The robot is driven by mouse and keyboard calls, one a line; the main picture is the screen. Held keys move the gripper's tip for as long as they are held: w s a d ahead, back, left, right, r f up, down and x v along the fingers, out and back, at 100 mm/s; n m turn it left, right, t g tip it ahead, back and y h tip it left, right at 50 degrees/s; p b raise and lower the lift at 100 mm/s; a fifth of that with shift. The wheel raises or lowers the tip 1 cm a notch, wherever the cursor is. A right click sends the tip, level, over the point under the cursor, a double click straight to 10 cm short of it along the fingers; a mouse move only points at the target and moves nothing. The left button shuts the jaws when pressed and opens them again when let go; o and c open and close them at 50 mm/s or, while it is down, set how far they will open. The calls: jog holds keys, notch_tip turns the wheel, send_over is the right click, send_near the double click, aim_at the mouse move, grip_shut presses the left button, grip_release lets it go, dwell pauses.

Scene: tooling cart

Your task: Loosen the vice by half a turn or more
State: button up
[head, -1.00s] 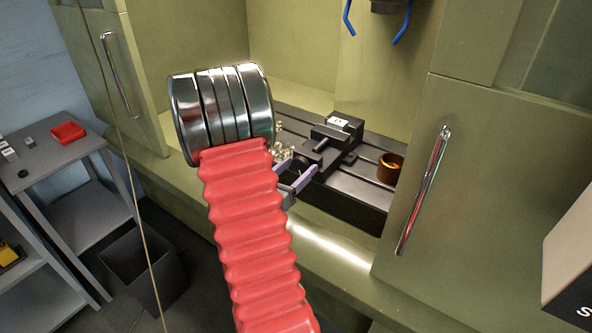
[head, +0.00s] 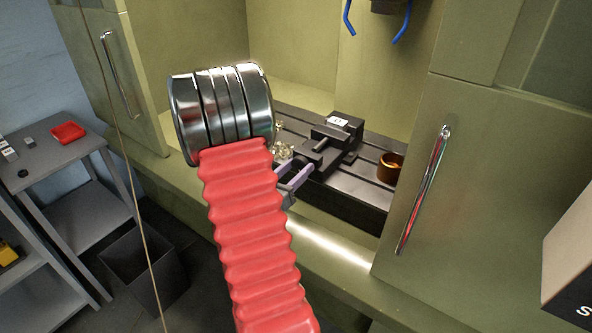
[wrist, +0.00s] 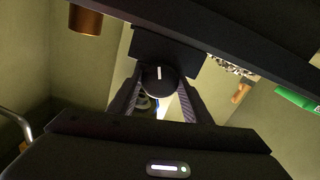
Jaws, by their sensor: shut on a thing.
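The dark vice (head: 335,138) sits on the black slotted machine table inside the green enclosure, with a small white label on top. In the wrist view, its round black knob (wrist: 159,79) with a white mark faces me, the mark close to upright. My gripper (head: 296,172) is at the near end of the vice. In the wrist view, its two ribbed fingers (wrist: 160,100) lie on either side of the knob and are shut on it. My red-sleeved arm hides the left part of the table.
A copper-brown cup (head: 390,167) stands on the slotted table (head: 368,172) right of the vice. Metal chips (head: 283,150) lie to its left. A cabinet door with a long handle (head: 424,190) bounds the right side. Blue hoses (head: 402,22) hang above.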

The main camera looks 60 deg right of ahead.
jog(key=shift+n, duration=0.4)
